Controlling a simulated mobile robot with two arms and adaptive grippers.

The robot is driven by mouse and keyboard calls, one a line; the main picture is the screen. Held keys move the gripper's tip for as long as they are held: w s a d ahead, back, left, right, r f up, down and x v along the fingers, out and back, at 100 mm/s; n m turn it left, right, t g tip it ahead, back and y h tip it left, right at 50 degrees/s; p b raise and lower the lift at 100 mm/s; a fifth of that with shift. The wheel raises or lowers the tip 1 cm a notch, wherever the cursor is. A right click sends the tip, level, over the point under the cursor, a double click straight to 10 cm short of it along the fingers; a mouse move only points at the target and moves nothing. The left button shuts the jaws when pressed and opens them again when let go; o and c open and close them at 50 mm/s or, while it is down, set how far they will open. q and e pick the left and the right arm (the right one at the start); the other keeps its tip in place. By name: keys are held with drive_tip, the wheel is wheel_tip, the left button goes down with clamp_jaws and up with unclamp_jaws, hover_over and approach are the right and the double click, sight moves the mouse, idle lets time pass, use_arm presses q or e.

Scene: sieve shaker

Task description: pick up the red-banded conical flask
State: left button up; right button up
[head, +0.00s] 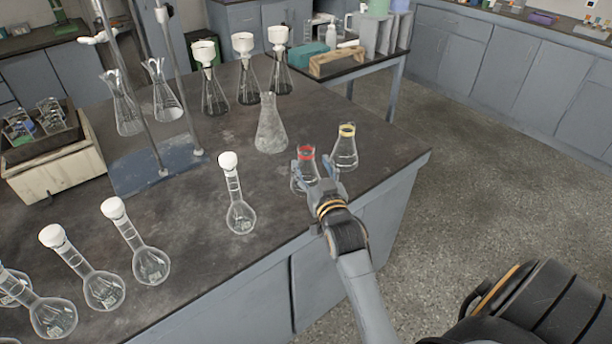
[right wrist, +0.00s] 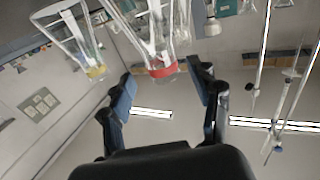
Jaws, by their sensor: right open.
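The red-banded conical flask (head: 306,154) stands upright near the right front edge of the dark bench, a red band around its neck. My right gripper (head: 318,177) is at the flask on its near side, and its fingers hide part of the glass. In the right wrist view, which looks upside down, the flask (right wrist: 161,62) shows ahead, between the two spread blue-padded fingers of the gripper (right wrist: 165,85). The gripper is open; I cannot tell whether a finger touches the glass. My left gripper is not in view.
A yellow-banded flask (head: 345,150) stands close on the right, a larger cloudy flask (head: 271,128) behind left. A white-stoppered volumetric flask (head: 238,210) is to the left, with several more beyond. A metal stand (head: 155,125) is farther back. The bench edge is close.

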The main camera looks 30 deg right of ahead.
sight(308, 158)
drive_tip(key=x, duration=0.4)
drive_tip(key=shift+w+r+p, duration=0.25)
drive_tip(key=shift+r+p, duration=0.05)
drive_tip(key=shift+p, duration=0.1)
drive_tip(key=shift+w+d+f, duration=0.1)
drive_tip(key=shift+w+d, duration=0.05)
drive_tip(key=shift+w, duration=0.2)
clamp_jaws()
